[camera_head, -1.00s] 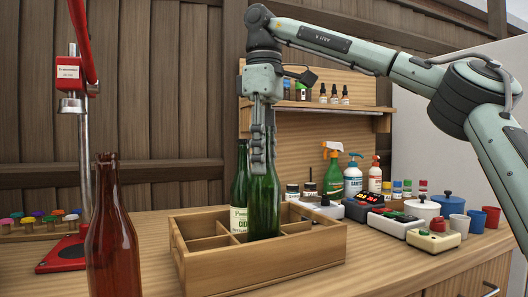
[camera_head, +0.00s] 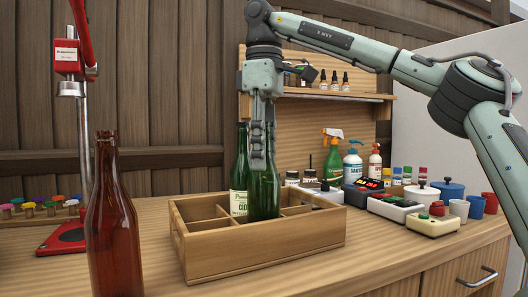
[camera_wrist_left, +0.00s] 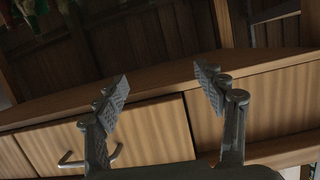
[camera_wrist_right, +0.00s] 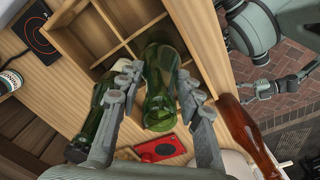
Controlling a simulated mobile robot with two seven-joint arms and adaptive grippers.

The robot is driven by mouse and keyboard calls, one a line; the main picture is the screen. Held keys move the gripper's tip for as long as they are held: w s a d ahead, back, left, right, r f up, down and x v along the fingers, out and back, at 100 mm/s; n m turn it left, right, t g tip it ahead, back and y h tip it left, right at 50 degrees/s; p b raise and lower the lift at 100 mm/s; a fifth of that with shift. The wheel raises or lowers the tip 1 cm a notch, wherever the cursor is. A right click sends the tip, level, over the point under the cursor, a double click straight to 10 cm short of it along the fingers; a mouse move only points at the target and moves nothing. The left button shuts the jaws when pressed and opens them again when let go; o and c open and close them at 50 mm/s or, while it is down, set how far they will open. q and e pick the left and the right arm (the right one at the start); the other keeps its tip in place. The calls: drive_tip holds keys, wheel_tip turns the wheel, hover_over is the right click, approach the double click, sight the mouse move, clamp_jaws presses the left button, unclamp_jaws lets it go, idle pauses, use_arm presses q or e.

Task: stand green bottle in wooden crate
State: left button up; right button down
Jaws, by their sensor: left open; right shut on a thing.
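The green bottle (camera_head: 264,196) is upright in the wooden crate (camera_head: 262,259), its lower part hidden by the front wall. My right gripper (camera_head: 262,152) points down and is shut on its upper part. In the right wrist view the green bottle (camera_wrist_right: 160,85) stands between the fingers of that gripper (camera_wrist_right: 162,97), over a compartment. I cannot tell whether its base touches the crate floor. My left gripper (camera_wrist_left: 165,95) is open and empty in the left wrist view, away from the crate.
A brown bottle (camera_head: 112,225) stands in the left foreground. A red capper (camera_head: 68,237) is at the left. Spray bottles (camera_head: 333,160), grey devices (camera_head: 395,207) and cups (camera_head: 459,210) line the right. Bare tabletop lies in front of the crate.

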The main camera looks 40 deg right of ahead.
use_arm(q)
drive_tip(key=shift+d+r, duration=0.1)
drive_tip(key=shift+r, duration=0.05)
use_arm(e)
drive_tip(key=c, duration=1)
unclamp_jaws()
use_arm(q)
drive_tip(key=shift+r, duration=0.1)
drive_tip(key=shift+w+r, duration=0.1)
drive_tip(key=s+a+f+n+g+y+p, duration=0.2)
drive_tip(key=s+a+f+g+y+p, duration=0.35)
drive_tip(key=s+a+f+g, duration=0.75)
drive_tip(key=f, duration=0.1)
drive_tip(key=a+f+t, duration=0.1)
drive_tip(key=f, duration=0.1)
drive_tip(key=f+t+p, duration=0.1)
drive_tip(key=shift+w+a+f, duration=0.2)
drive_tip(key=shift+a+f, duration=0.05)
drive_tip(key=shift+f, duration=0.15)
use_arm(e)
wheel_tip(320, 180, up, 12)
drive_tip(key=shift+r, duration=0.1)
